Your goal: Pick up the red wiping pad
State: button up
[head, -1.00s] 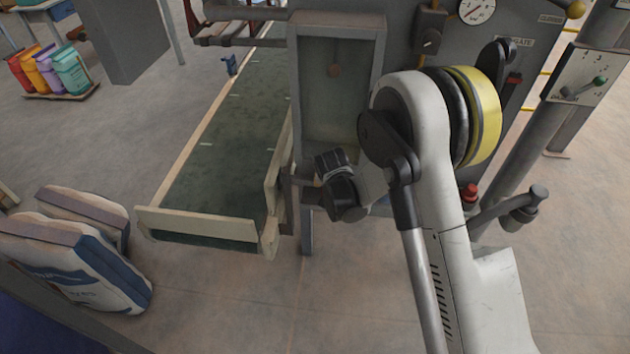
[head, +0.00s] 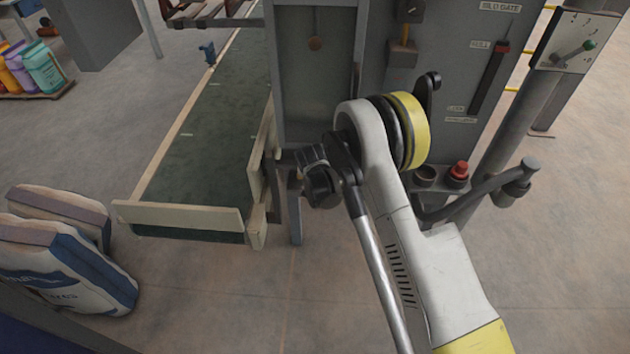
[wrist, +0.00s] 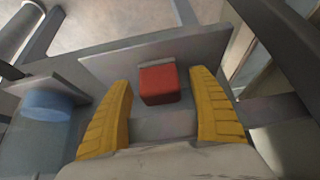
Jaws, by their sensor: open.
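The red wiping pad (wrist: 159,86) shows in the wrist view as a small red block against a grey plate (wrist: 205,52). My gripper (wrist: 161,80) is open, with one yellow finger on each side of the pad and a visible gap on both sides. The fingers do not touch it. How far the pad lies beyond the fingertips is hard to tell. In the head view my dark wrist (head: 322,182) is beside the grey machine, and the pad is hidden there.
A blue round thing (wrist: 48,106) sits on a grey holder left of the pad. In the head view, a green conveyor (head: 205,150) with wooden rails lies left of my arm. A red knob (head: 459,170) and a lever panel (head: 573,42) are at right. Sacks (head: 70,265) lie lower left.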

jog(key=c, duration=1.3)
jog(key=shift+w+d, duration=0.1)
